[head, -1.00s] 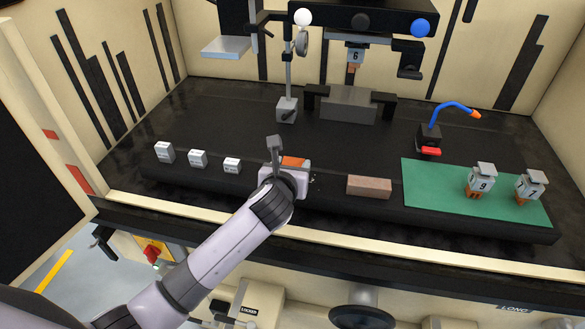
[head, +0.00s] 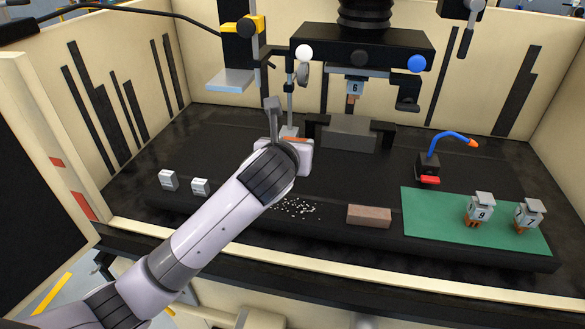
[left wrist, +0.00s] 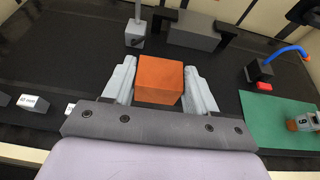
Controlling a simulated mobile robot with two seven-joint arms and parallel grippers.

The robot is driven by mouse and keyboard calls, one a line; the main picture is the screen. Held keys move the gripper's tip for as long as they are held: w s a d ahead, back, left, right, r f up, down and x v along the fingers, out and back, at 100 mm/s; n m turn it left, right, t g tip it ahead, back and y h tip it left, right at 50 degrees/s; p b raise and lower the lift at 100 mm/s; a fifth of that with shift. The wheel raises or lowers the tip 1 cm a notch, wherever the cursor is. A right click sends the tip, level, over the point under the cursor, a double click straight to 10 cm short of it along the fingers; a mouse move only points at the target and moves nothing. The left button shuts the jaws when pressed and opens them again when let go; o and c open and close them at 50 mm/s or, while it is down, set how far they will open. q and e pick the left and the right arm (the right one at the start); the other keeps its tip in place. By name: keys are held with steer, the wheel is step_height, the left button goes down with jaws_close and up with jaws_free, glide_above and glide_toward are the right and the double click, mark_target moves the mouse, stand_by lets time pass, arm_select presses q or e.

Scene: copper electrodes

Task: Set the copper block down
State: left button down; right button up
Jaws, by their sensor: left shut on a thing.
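The copper block (left wrist: 160,80) is an orange-brown block between the two grey fingers of my left gripper (left wrist: 159,72) in the left wrist view. In the head view my left arm and wrist hide most of it; only a thin orange edge (head: 296,139) shows. My left gripper is shut on the block, over the black machine bed (head: 340,185). I cannot tell from these frames whether the block's underside touches the bed. My right gripper is not in view.
Small pale chips (head: 295,208) lie scattered on the bed. A brown brick-like block (head: 369,216) and a green mat (head: 420,235) with numbered electrodes 9 (head: 480,210) and 7 (head: 528,214) are on the right. A grey vise (head: 348,137) stands behind, under electrode 6 (head: 354,87).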

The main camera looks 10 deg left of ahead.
arm_select(q)
steer(key=shift+r, duration=3.2)
